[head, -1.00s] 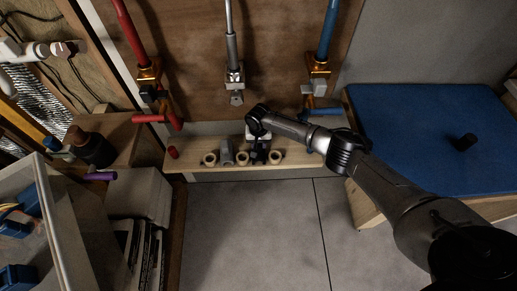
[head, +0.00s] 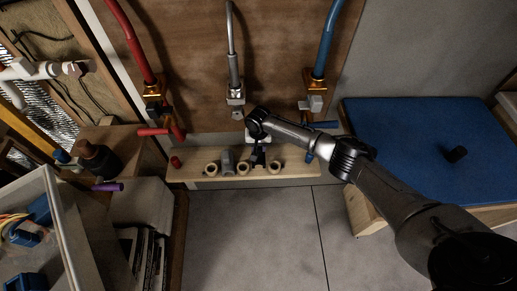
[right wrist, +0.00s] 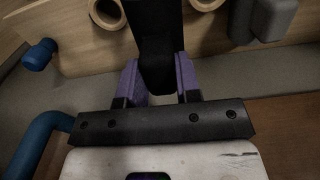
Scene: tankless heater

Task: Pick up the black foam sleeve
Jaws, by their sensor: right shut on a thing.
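The black foam sleeve (right wrist: 152,40) is in the right wrist view, between the two purple fingers of my right gripper (right wrist: 160,82). The fingers are shut on its near end, and it extends away toward the wooden shelf. I cannot tell whether its far end still touches the shelf. In the head view my right gripper (head: 258,159) is at the shelf, between pale rings, and the arm hides most of the sleeve. My left gripper is not in view.
The wooden shelf (head: 205,178) holds pale rings (head: 212,168), a grey fitting (head: 228,161) and a red piece (head: 176,162). Red, grey and blue pipes with valves hang above. The floor in front is clear.

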